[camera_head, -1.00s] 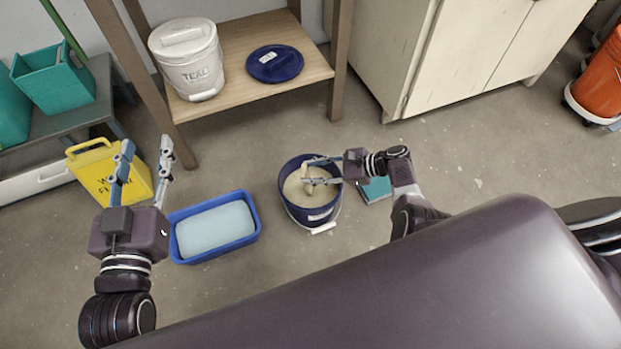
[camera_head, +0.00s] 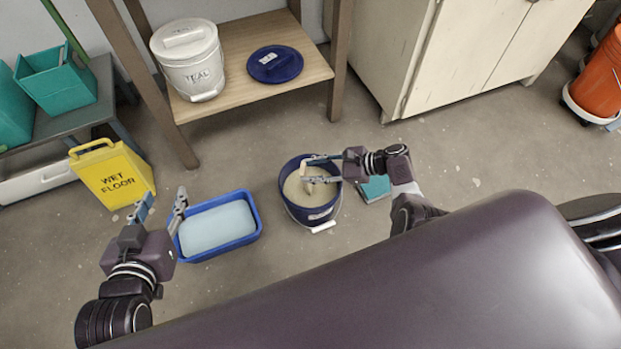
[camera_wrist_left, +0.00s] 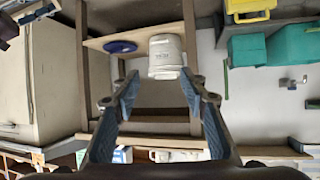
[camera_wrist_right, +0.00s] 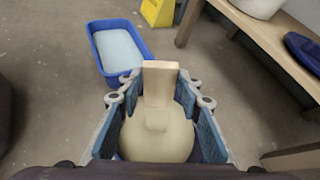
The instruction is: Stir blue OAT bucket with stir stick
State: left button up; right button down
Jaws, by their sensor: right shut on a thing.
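The blue bucket (camera_head: 310,212) stands on the floor, filled with a cream-coloured liquid (camera_head: 322,192); I cannot read its label. My right gripper (camera_head: 308,172) is over the bucket, shut on a pale wooden stir stick (camera_wrist_right: 160,85). The stick's lower end dips into the cream liquid, which also shows in the right wrist view (camera_wrist_right: 158,140). My left gripper (camera_head: 162,207) is open and empty, beside the left end of a blue tray. Its two fingers stand wide apart in the left wrist view (camera_wrist_left: 160,95).
The blue tray (camera_head: 258,232) of pale blue liquid is left of the bucket. A yellow wet-floor sign (camera_head: 112,175) stands further left. A white TEAL bucket (camera_head: 188,60) and a blue lid (camera_head: 275,65) are on the wooden shelf (camera_head: 240,88). A teal item (camera_head: 375,188) lies right of the bucket.

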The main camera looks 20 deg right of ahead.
pick_arm(q)
jog(key=s+a+f+g+y+p, duration=0.1)
jog(key=s+a+f+g+p, duration=0.2)
jog(key=s+f+g, duration=0.35)
jog(key=s+a+f+g+y+p, duration=0.1)
jog(key=s+a+f+g+p, duration=0.15)
jog(key=s, duration=0.65)
notch_tip(320, 180, down, 19)
jog(key=s+g+p, duration=0.1)
jog(key=s+p, duration=0.1)
jog(key=p, duration=0.4)
jog(key=s+a+f+g+p, duration=0.1)
jog(key=s+f+p, duration=0.2)
jog(key=s+f, duration=0.6)
jog(key=shift+s+a+p, duration=0.2)
jog(key=shift+s+p, duration=0.1)
jog(key=shift+s, duration=0.8)
dwell(0.4)
jog(key=shift+w+y, duration=0.2)
jog(key=shift+y, duration=0.1)
